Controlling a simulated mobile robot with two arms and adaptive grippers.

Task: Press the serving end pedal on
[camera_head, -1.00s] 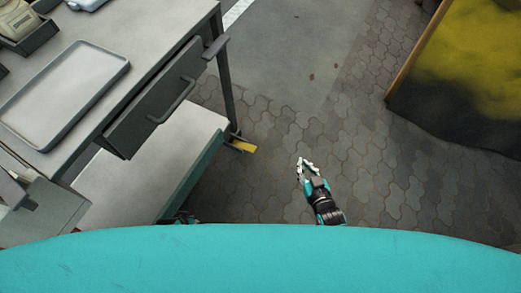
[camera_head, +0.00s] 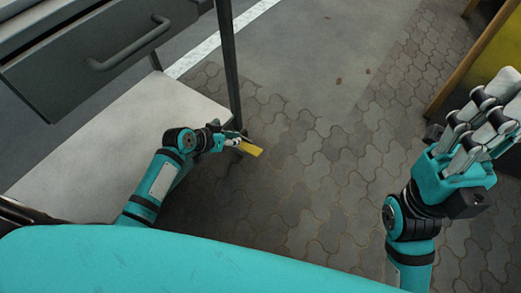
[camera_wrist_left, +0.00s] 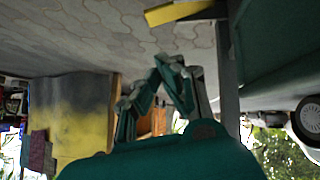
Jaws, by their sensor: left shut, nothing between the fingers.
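The yellow pedal (camera_head: 250,149) sticks out near the floor at the foot of the serving table's dark leg. It also shows at the top of the left wrist view (camera_wrist_left: 178,12), upside down beside the leg. My left gripper (camera_head: 236,138) is shut and empty, low down by the foot of the leg, just left of and slightly above the pedal in the picture. Whether it touches the pedal I cannot tell. My right gripper (camera_head: 490,115) is raised at the right, far from the pedal. Its fingers overlap, so its opening is unclear.
The table's grey lower shelf (camera_head: 110,150) lies beside my left arm, with a dark drawer (camera_head: 95,60) and its handle above. The dark leg (camera_head: 228,65) stands right behind my left gripper. Paved floor (camera_head: 320,170) is clear to the right. A wood-framed yellow panel (camera_head: 465,65) stands far right.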

